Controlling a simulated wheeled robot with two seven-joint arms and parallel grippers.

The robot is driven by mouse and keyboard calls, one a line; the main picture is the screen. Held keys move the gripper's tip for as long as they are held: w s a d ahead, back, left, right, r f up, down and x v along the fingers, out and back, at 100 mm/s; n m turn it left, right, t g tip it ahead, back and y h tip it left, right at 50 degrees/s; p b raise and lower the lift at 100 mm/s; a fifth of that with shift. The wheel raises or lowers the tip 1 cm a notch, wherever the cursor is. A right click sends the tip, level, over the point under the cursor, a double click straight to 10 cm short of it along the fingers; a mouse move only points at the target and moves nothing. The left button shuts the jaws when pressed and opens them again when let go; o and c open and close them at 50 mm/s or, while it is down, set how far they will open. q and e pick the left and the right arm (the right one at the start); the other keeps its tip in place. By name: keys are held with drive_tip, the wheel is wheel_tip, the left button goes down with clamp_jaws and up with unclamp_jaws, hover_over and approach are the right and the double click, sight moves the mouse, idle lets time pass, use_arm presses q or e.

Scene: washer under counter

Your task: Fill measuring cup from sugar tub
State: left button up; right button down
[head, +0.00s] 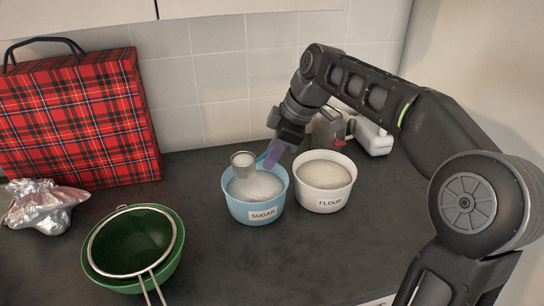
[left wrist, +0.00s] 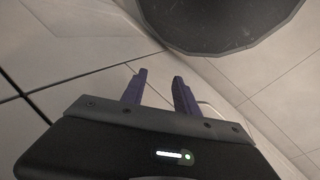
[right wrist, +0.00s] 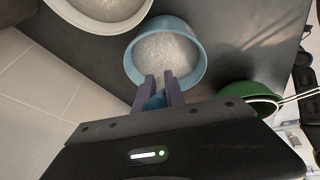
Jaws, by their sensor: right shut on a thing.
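The blue sugar tub (head: 236,207), labelled SUGAR, stands on the dark counter and holds white sugar (head: 262,188); the tub also shows in the right wrist view (right wrist: 196,72). My right gripper (head: 272,153) is shut on the blue handle (right wrist: 155,101) of the measuring cup (head: 243,161). The cup is at the back left of the tub, low over the sugar; I cannot tell whether it touches the sugar or how full it is. My left gripper (left wrist: 160,92) is open and empty, seen only in the left wrist view.
A white flour tub (head: 325,200) stands close to the right of the sugar tub. A green bowl with a sieve (head: 130,262) is at front left. Crumpled foil (head: 45,202) and a red tartan bag (head: 75,120) are at left. The front middle counter is clear.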

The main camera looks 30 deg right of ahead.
drive_tip(key=shift+r+p, duration=0.55)
drive_tip(key=shift+r, duration=0.45)
